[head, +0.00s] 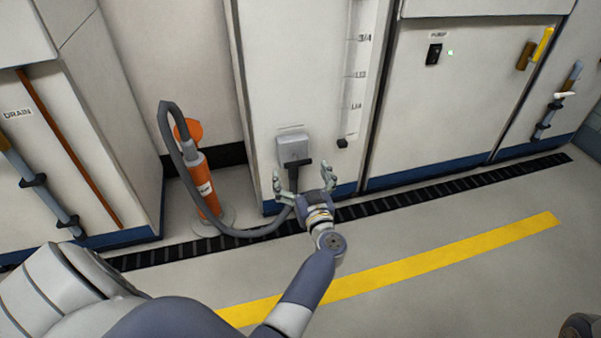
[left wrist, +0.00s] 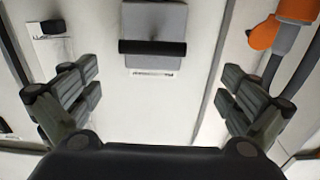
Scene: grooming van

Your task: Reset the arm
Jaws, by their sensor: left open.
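My left arm reaches forward from the bottom of the head view. Its gripper (head: 303,183) is open and empty, in front of a white cabinet panel. Just beyond the fingers is a grey box with a black T-shaped handle (head: 297,163). In the left wrist view, the spread fingers (left wrist: 158,92) stand on either side, and the dark handle bar (left wrist: 152,47) lies ahead between them, apart from them. My right gripper is not identifiable in these frames.
An orange cylinder (head: 207,188) with a grey hose (head: 174,150) stands left of the gripper, and the hose loops along the floor towards my wrist. A black floor grate (head: 420,192) runs along the cabinets. A yellow stripe (head: 440,258) crosses the open floor. A pump switch (head: 434,54) is at upper right.

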